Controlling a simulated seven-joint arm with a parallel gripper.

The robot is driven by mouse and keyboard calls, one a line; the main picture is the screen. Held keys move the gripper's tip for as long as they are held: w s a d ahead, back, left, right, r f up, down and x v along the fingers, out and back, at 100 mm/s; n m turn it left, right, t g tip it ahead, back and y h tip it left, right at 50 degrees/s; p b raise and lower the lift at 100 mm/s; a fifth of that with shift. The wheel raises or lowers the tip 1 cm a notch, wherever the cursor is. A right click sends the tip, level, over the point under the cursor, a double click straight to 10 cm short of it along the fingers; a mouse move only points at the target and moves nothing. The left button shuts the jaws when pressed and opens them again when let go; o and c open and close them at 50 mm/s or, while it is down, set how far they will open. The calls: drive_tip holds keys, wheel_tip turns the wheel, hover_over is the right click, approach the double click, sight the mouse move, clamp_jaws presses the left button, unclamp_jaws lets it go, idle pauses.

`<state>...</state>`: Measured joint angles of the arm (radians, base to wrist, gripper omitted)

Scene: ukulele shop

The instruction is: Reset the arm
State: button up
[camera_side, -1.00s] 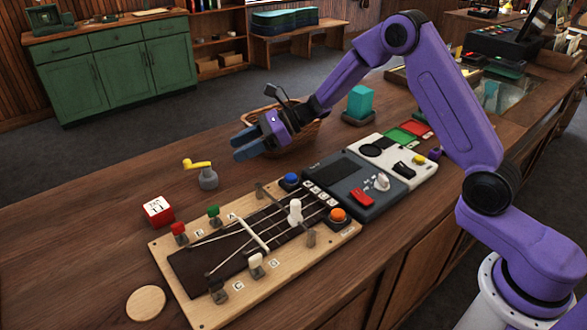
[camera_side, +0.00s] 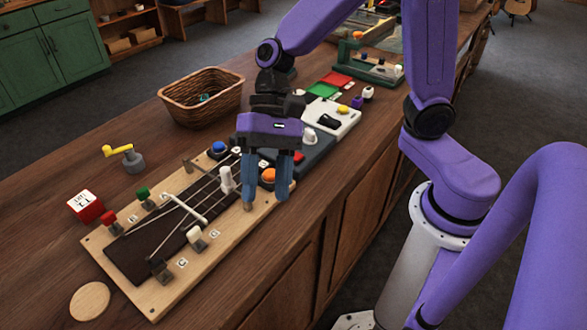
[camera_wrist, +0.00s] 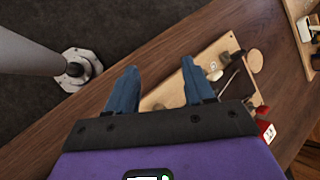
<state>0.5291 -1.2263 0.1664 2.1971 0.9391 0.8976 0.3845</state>
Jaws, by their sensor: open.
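My gripper (camera_side: 264,190) points down above the right end of the wooden string board (camera_side: 150,312) in the side view. Its two blue fingers are apart, with nothing seen between them. The fingers hide part of the board's right end and of the dark panel behind it.
A wicker basket (camera_side: 202,98), a yellow-handled crank (camera_side: 122,155), a red-and-white cube (camera_side: 86,206) and a wooden disc (camera_side: 90,301) stand on the counter (camera_side: 40,240). A white panel (camera_side: 335,115) lies behind my gripper. The counter's front edge drops to the floor.

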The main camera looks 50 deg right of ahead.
drive_tip(key=s+d+n+t+h, duration=0.2)
drive_tip(key=s+d+n, duration=0.3)
drive_tip(key=d+n, duration=0.3)
drive_tip(key=s+d+n+t+h, duration=0.2)
drive_tip(key=s+d+n+h, duration=0.2)
drive_tip(key=d+n, duration=0.4)
drive_tip(key=shift+s+d+f+n+h, duration=0.3)
drive_tip(key=shift+s+d, duration=0.2)
drive_tip(key=shift+s, duration=0.2)
